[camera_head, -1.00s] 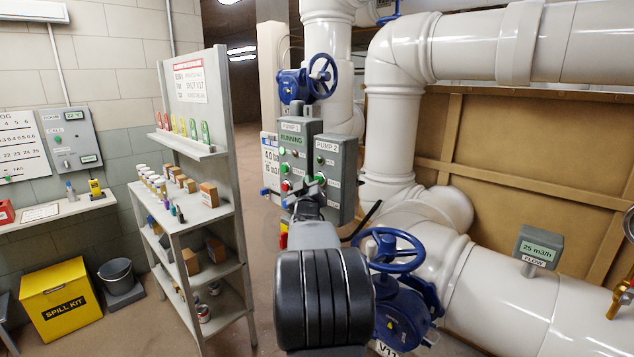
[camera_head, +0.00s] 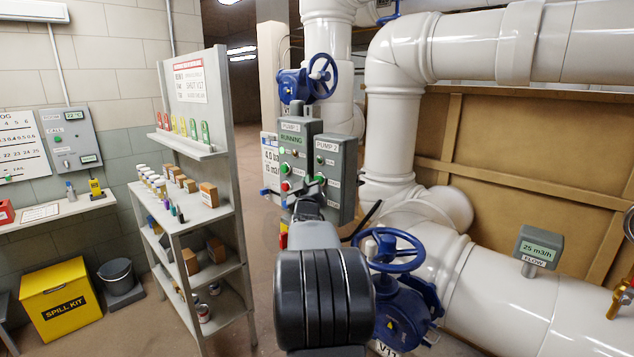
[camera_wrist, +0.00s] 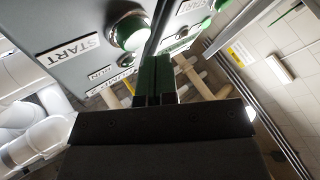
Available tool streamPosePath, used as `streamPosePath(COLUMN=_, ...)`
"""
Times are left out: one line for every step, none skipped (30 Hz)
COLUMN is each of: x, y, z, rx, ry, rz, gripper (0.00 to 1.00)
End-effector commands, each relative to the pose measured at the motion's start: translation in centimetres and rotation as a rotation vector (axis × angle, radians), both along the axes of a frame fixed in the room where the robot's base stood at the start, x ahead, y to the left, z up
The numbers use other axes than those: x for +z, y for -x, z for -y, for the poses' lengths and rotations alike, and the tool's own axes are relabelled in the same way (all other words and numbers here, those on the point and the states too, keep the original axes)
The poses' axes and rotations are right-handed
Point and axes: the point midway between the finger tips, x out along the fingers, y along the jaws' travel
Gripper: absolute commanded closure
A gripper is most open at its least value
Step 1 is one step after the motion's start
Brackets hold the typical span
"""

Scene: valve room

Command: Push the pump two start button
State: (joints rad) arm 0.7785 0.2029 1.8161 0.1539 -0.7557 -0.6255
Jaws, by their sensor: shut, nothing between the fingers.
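The grey pump 2 box (camera_head: 343,190) stands right of the pump 1 box (camera_head: 298,152) in the head view. My gripper (camera_head: 314,186) is in front of it and covers part of its left side, so its start button is not clear there. In the wrist view a round green button (camera_wrist: 129,32) with a pale collar sits beside a START label (camera_wrist: 68,50) on a grey box face. My gripper (camera_wrist: 155,62) is shut and empty, its fingertips just right of and below that button in the picture. I see no clear contact.
A blue valve wheel (camera_head: 388,250) and white pipes (camera_head: 480,285) stand to the right of my arm. A grey shelf unit (camera_head: 205,210) with small boxes stands to the left. The second box face with green parts (camera_wrist: 220,5) lies close to my fingers.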

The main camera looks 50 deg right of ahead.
Motion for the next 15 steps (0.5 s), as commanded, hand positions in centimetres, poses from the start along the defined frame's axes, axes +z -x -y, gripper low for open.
streamPosePath(x=-0.06, y=0.01, z=0.07, rx=0.000, ry=0.000, rz=0.000, gripper=1.00)
streamPosePath(x=-0.09, y=0.01, z=0.13, rx=0.000, ry=0.000, rz=0.000, gripper=1.00)
streamPosePath(x=-0.12, y=0.03, z=0.22, rx=-0.001, ry=-0.001, rz=0.000, gripper=1.00)
streamPosePath(x=-0.14, y=0.04, z=0.31, rx=-0.001, ry=-0.001, rz=0.000, gripper=1.00)
streamPosePath(x=-0.15, y=0.04, z=0.41, rx=-0.001, ry=-0.001, rz=0.000, gripper=1.00)
streamPosePath(x=-0.15, y=0.06, z=0.54, rx=-0.001, ry=0.000, rz=0.000, gripper=1.00)
streamPosePath(x=-0.17, y=0.07, z=0.64, rx=-0.001, ry=0.000, rz=0.000, gripper=1.00)
streamPosePath(x=-0.16, y=0.08, z=0.72, rx=-0.002, ry=0.000, rz=0.001, gripper=1.00)
streamPosePath(x=-0.14, y=0.08, z=0.81, rx=-0.001, ry=0.000, rz=0.000, gripper=1.00)
streamPosePath(x=-0.12, y=0.08, z=0.86, rx=-0.001, ry=0.000, rz=0.000, gripper=1.00)
streamPosePath(x=-0.09, y=0.08, z=0.87, rx=-0.001, ry=0.000, rz=0.000, gripper=1.00)
streamPosePath(x=-0.05, y=0.07, z=0.87, rx=0.000, ry=0.000, rz=0.000, gripper=1.00)
streamPosePath(x=-0.03, y=0.07, z=0.86, rx=0.000, ry=0.000, rz=0.000, gripper=1.00)
streamPosePath(x=-0.02, y=0.07, z=0.86, rx=0.000, ry=0.000, rz=0.000, gripper=1.00)
streamPosePath(x=-0.02, y=0.06, z=0.85, rx=0.000, ry=0.000, rz=0.000, gripper=1.00)
